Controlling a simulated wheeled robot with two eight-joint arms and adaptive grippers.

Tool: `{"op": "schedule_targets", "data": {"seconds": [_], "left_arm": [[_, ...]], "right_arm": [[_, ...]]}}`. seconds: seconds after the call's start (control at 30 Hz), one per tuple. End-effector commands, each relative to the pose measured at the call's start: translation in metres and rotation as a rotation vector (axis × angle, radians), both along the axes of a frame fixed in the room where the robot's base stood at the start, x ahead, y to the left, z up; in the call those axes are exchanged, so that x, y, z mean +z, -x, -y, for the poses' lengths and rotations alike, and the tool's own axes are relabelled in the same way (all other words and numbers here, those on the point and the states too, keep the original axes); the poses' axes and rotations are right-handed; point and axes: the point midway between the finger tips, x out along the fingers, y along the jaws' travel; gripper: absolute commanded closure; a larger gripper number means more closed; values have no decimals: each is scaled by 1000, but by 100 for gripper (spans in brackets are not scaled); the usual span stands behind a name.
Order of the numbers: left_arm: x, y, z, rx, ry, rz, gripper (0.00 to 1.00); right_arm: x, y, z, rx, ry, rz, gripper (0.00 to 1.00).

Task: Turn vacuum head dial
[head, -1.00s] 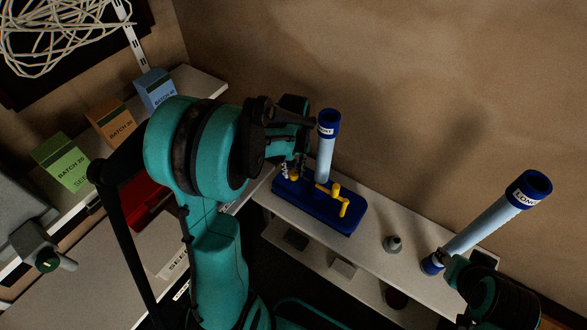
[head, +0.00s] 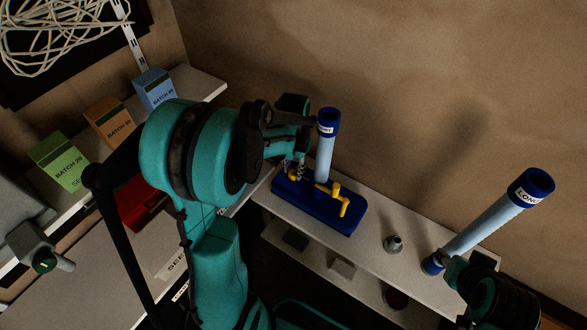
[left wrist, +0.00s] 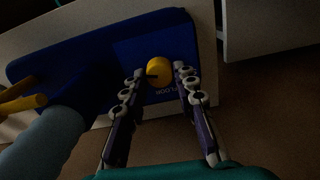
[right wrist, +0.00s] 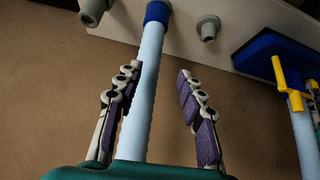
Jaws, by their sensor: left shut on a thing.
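The vacuum head is a blue block (head: 318,207) on the shelf, with an upright light-blue tube (head: 325,160) and a yellow crank handle (head: 339,197). Its round yellow dial (left wrist: 159,71) has a dark mark and shows between my left fingertips in the left wrist view. My left gripper (left wrist: 159,72) is shut on the dial; in the head view it reaches down at the block's left end (head: 296,170), hiding most of the dial. My right gripper (right wrist: 158,73) is open, its fingers apart near a long light-blue tube (right wrist: 144,85), which passes close to the left-hand finger.
The long tube (head: 488,227) stands tilted at the shelf's right end. Green, orange and blue boxes (head: 155,90) line the left shelf. A brown wall is behind.

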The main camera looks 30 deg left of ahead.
Motion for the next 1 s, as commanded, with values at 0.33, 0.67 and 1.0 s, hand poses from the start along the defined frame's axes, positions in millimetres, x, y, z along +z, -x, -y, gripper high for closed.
{"op": "schedule_targets", "data": {"seconds": [0.33, 0.67, 1.0], "left_arm": [[0, 0, 0, -177, 0, 0, 100], [0, 0, 1, -226, 0, -1, 100], [0, 0, 0, -225, 0, -1, 67]], "right_arm": [[-1, 0, 0, 0, 0, 0, 61], [-1, 0, 0, 0, 0, 0, 61], [-1, 0, 0, 0, 0, 0, 61]]}}
